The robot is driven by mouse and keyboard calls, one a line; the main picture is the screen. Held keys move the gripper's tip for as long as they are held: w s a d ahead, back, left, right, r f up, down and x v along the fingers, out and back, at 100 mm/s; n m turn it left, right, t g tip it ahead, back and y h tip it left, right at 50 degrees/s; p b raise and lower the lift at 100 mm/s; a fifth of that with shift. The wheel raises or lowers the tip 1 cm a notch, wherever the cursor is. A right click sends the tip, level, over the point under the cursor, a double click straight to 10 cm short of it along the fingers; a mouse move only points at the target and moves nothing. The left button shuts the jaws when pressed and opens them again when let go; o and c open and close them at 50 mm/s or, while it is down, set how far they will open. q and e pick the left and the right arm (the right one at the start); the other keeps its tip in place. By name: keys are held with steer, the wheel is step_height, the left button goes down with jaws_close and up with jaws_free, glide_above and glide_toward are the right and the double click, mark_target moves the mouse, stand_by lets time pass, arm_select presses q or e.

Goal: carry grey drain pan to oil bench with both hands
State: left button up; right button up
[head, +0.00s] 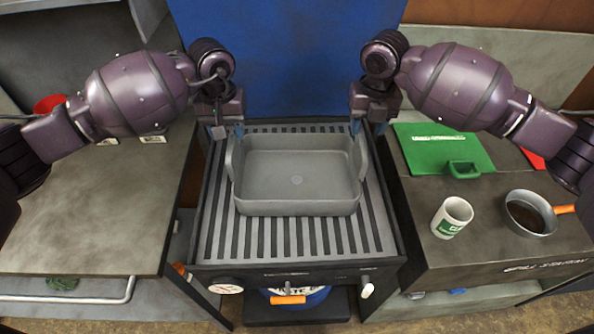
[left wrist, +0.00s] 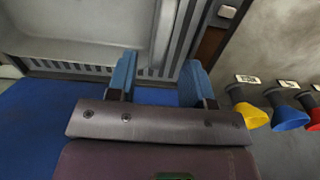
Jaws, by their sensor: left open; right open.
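The grey drain pan (head: 297,180) sits upright and looks empty on a dark slatted stand (head: 290,237) in the middle of the head view. It has raised handles at its left and right ends. My left gripper (head: 222,128) is open near the pan's far left corner. In the left wrist view its blue fingers (left wrist: 158,82) are spread with nothing between them, and part of the pan (left wrist: 90,22) shows beyond them. My right gripper (head: 364,122) is open near the pan's far right corner. Neither gripper holds the pan. I cannot tell which bench is the oil bench.
The left bench (head: 90,215) has a wide clear top; yellow (left wrist: 250,115), blue (left wrist: 290,117) and red funnels show in the left wrist view. A blue panel stands behind.

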mark_target(233, 154)
arm_select(q)
step_height(233, 154, down, 8)
steer(key=shift+f, duration=0.2)
arm_select(e)
step_height(233, 154, down, 8)
steer(key=shift+f, duration=0.2)
arm_select(q)
jaws_close()
arm_select(e)
jaws_close()
